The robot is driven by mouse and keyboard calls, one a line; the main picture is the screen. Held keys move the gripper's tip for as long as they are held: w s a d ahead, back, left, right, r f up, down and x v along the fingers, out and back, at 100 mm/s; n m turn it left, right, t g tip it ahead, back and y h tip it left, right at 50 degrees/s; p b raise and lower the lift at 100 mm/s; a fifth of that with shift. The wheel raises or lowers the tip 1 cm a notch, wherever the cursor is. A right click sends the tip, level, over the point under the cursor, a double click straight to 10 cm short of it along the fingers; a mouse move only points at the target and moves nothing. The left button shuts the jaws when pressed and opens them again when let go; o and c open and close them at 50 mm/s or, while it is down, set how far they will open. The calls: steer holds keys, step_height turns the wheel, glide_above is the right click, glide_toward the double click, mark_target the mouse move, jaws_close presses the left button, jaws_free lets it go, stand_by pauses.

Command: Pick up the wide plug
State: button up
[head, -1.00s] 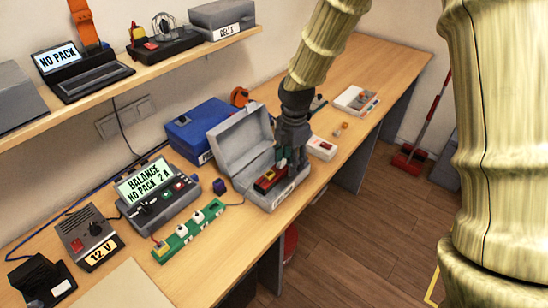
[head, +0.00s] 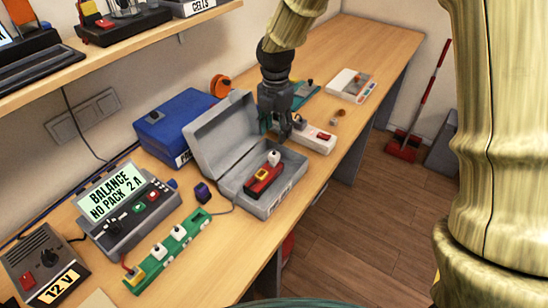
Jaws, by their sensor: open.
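My gripper (head: 283,132) is open and points down over the right side of the open grey case (head: 222,185). In the case lies a red pack (head: 262,182) with a yellow patch, and a small white plug-like piece (head: 274,158) stands at its far end. A white box (head: 320,139) with a red switch lies just right of the gripper, and a small grey piece (head: 300,122) shows at its left end, close to the fingers. Which piece is the wide plug I cannot tell. The fingers hide part of what is behind them.
A green strip (head: 165,250) with several white plugs lies at the front, beside the balance charger (head: 128,215). A blue box (head: 178,128) stands behind the grey case. A white tray (head: 352,85) lies farther back, with bare table beyond it. A shelf (head: 130,45) overhangs at left.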

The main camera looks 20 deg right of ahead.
glide_above(275, 153)
steer(key=f, duration=0.2)
steer(key=w+f, duration=0.1)
steer(key=f, duration=0.1)
steer(key=shift+a+p, duration=0.2)
steer(key=shift+p, duration=0.2)
steer(key=shift+s+f+p, duration=0.35)
steer(key=shift+f+p, duration=0.1)
steer(key=shift+f, duration=0.25)
steer(key=shift+s+d+f+p, duration=0.15)
steer(key=shift+f+p, duration=0.65)
steer(key=shift+f, duration=1.35)
steer(key=c, duration=0.9)
